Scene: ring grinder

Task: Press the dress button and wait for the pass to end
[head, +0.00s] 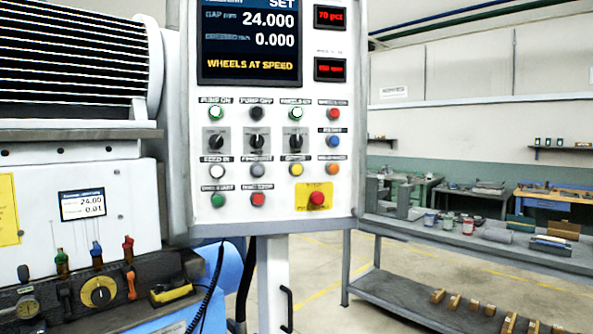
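The control panel (345,120) faces me, with its screen (249,45) reading SET, a gap of 24.000, a second line of 0.000 and WHEELS AT SPEED. A green button (218,200) is at the bottom left of the panel; its small label is blurred but looks like a dress start label. A red button (257,199) sits just right of it under a similar blurred label. The green button looks unlit. My gripper is not in view, and nothing touches the panel.
A large red stop button (317,198) on a yellow plate is at the panel's bottom right. Two green buttons in the top row look lit. The grinder housing (75,200) stands at left. A grey bench (480,238) with cans and tools stands at right.

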